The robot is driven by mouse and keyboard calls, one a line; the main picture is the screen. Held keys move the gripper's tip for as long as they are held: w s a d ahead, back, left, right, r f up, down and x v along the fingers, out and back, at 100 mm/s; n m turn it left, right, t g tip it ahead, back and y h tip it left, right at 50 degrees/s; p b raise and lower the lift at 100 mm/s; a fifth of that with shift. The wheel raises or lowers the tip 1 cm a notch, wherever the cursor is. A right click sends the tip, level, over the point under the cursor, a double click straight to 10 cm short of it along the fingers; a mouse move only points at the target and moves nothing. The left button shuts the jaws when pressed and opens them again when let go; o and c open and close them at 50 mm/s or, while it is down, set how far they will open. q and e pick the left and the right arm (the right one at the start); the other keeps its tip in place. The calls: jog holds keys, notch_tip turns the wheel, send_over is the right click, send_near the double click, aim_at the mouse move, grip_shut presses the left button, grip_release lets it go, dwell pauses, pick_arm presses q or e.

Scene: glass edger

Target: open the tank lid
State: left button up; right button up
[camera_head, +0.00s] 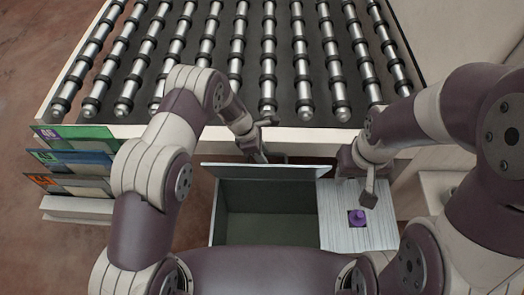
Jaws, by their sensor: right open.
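The tank (214,228) is a grey box below the roller table, with its dark, empty-looking inside in view. Its lid (262,172) stands raised along the far side of the opening, seen nearly edge-on. My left gripper (262,142) is just beyond the lid's upper edge, near its middle. I cannot tell whether it touches the lid or how far its fingers are apart. My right gripper (358,178) is open and empty, above the pale ribbed panel (335,238) to the right of the opening. My own body hides the tank's near side.
A purple knob (357,217) sits on the ribbed panel, close below my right gripper. The roller table (215,131) with several metal rollers fills the back. A rack of coloured, numbered plates (75,158) stands at the left. Brown floor (35,80) shows at the far left.

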pick_arm(q)
jog(key=shift+w, duration=0.35)
jog(key=shift+r, duration=0.3)
jog(key=b+v, duration=0.2)
jog(key=v, duration=1)
jog(key=shift+b, duration=0.35)
